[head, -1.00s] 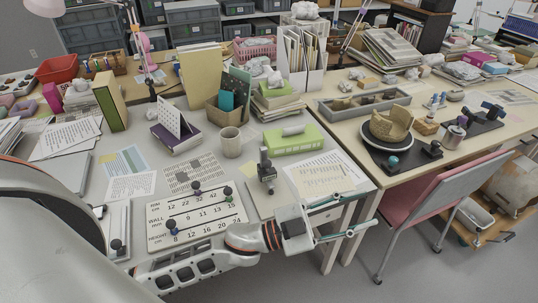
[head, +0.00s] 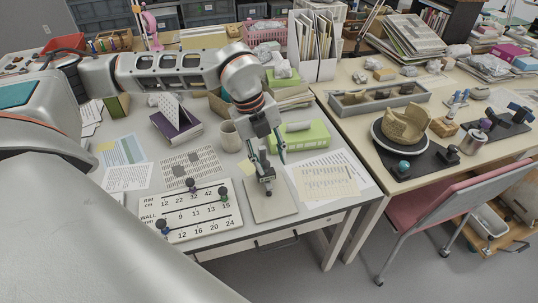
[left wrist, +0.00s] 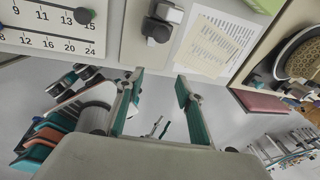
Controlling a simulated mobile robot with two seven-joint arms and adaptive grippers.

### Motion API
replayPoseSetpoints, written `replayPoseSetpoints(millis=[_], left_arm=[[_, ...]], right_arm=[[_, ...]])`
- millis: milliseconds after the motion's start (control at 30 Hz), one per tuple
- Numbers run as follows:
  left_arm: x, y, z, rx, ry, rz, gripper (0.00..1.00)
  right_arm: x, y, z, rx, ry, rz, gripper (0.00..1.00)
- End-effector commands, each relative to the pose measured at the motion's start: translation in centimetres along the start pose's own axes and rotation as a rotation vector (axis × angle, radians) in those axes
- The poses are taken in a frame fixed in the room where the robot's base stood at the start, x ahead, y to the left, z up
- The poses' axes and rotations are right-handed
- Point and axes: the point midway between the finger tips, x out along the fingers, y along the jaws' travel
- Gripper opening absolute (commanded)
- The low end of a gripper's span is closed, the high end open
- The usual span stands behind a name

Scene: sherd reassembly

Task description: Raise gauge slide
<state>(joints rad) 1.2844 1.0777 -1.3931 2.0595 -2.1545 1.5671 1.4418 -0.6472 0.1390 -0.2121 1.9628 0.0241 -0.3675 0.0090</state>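The gauge (head: 268,182) stands upright on a pale grey base plate (head: 272,208) at the desk's front, partly hidden behind my left gripper. In the left wrist view the gauge (left wrist: 164,17) shows end-on as a grey block with a dark round knob, beyond the fingertips. My left gripper (head: 271,164) comes down from above and is open, with its teal-padded fingers apart at the gauge's top. In the left wrist view the open gripper (left wrist: 160,77) has nothing between its fingers. Whether a finger touches the gauge cannot be told. My right gripper is not in view.
Left of the gauge lies a white number board (head: 190,212) with several dark knobs. Printed sheets (head: 326,178) lie to its right and a green box (head: 302,138) behind. A mug (head: 229,136) stands behind left. The desk's front edge is close.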

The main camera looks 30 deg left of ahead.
Motion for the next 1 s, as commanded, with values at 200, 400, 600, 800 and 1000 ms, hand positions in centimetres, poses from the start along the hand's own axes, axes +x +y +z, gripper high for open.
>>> replayPoseSetpoints(millis=[200,400,600,800,1000], left_arm=[[-2.2,1.2,4.3,-0.104,-0.137,0.023,0.37],[-0.1,1.4,4.8,-0.111,-0.143,0.026,0.37],[3.0,1.5,5.2,-0.109,-0.142,0.026,0.37],[4.8,1.5,5.5,-0.108,-0.142,0.023,0.37],[5.3,1.5,5.5,-0.108,-0.142,0.022,0.37]], right_arm=[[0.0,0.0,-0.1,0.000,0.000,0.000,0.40],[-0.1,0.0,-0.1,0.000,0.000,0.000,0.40],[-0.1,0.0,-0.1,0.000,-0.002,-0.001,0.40],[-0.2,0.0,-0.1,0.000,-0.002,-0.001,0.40],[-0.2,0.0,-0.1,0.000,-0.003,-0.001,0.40]])
